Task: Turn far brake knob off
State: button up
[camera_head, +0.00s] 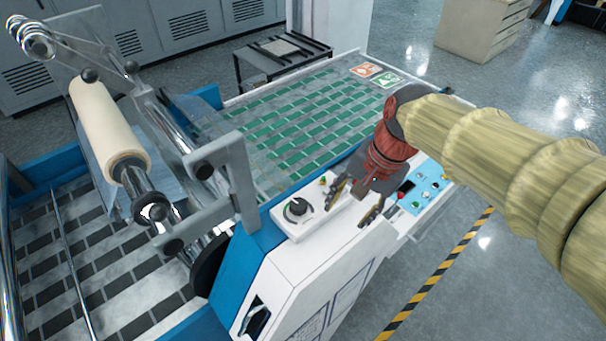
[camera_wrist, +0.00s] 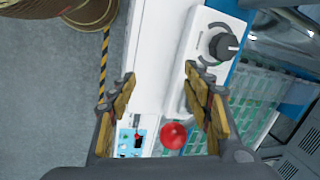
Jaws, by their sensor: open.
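A black round knob (camera_head: 297,207) with a pale pointer mark sits on a white raised panel (camera_head: 291,229) on top of the machine's side housing. It also shows in the wrist view (camera_wrist: 222,45), at upper right beyond the right fingertip. I cannot tell from any label whether it is the far brake knob. My gripper (camera_head: 355,200) is open and empty above the white housing, to the right of the knob and apart from it. In the wrist view, my gripper's fingers (camera_wrist: 160,75) stand wide apart over bare white surface.
A red button (camera_wrist: 173,135) and a blue control panel (camera_head: 425,190) lie near my gripper. A dark handle (camera_head: 255,318) sits in the housing's front recess. A cream roll (camera_head: 110,125) on its shaft and metal brackets (camera_head: 222,175) stand left of the knob.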

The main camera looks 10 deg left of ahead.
aim_at(299, 203)
jog(key=w+a+r+m, duration=0.1)
jog(key=a, duration=0.1)
jog(key=a+r+m, duration=0.1)
jog(key=m, duration=0.1)
jog(key=w+a+r+m+g+y+p, duration=0.1)
jog(key=a, duration=0.1)
jog(key=shift+w+a+r+m, duration=0.15)
jog(key=shift+w+a+m, duration=0.15)
jog(key=shift+w+m, duration=0.1)
jog(key=a+f+m, duration=0.3)
jog(key=s+a+f+m, duration=0.1)
jog(key=a+m, duration=0.1)
jog(key=shift+a+f+g+y, duration=0.1)
jog(key=shift+f+g+y, duration=0.2)
jog(key=shift+f+g, duration=0.1)
jog(key=c, duration=0.3)
jog(key=c, duration=0.9)
